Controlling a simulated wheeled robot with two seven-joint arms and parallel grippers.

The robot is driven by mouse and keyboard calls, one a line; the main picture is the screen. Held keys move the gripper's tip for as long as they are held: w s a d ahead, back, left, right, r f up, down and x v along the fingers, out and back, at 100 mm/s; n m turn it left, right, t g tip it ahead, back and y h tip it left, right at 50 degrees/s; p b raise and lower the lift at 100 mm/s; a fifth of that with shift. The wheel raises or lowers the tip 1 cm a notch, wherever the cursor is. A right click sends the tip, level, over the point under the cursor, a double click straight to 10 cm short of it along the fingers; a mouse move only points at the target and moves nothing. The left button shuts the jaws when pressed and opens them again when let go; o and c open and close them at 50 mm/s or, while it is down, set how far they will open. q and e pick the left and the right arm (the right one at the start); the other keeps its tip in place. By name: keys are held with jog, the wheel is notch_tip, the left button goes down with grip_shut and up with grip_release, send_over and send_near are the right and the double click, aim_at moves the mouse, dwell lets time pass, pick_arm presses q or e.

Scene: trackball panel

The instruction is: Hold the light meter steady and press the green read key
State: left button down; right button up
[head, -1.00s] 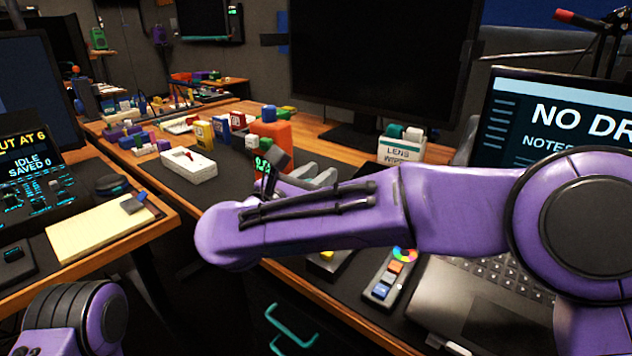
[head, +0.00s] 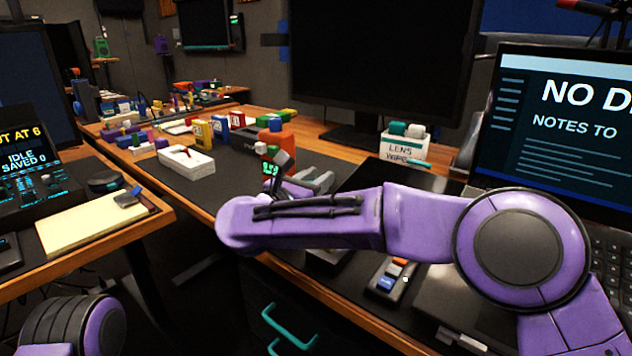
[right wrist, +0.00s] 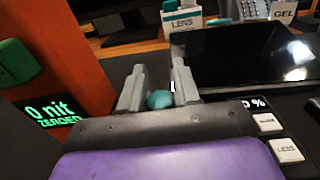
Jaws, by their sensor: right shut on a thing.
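The orange light meter (head: 285,138) stands upright on the desk beyond my right forearm. The right wrist view shows its orange body (right wrist: 75,45) at the left, with a green key (right wrist: 15,62) and a display (right wrist: 52,112) reading "0 nit ZEROED". My right gripper (head: 322,180) is to the right of the meter, apart from it. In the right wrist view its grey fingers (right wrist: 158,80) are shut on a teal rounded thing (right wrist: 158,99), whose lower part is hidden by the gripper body. Only part of my left arm shows at the lower left; its gripper is out of view.
A dark flat panel (right wrist: 240,55) lies right of the gripper, with a "0 %" display (right wrist: 254,103) and pale keys (right wrist: 286,150) nearer. A lens wipes box (head: 404,146) stands behind. A white box-shaped device (head: 187,162) sits left of the meter. A laptop (head: 560,130) is at right.

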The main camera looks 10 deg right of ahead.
jog(key=shift+w+d+f+b, duration=0.1)
jog(key=shift+w+f+b, duration=0.2)
jog(key=shift+w+f, duration=0.5)
jog(key=shift+f, duration=0.15)
dwell(2.4)
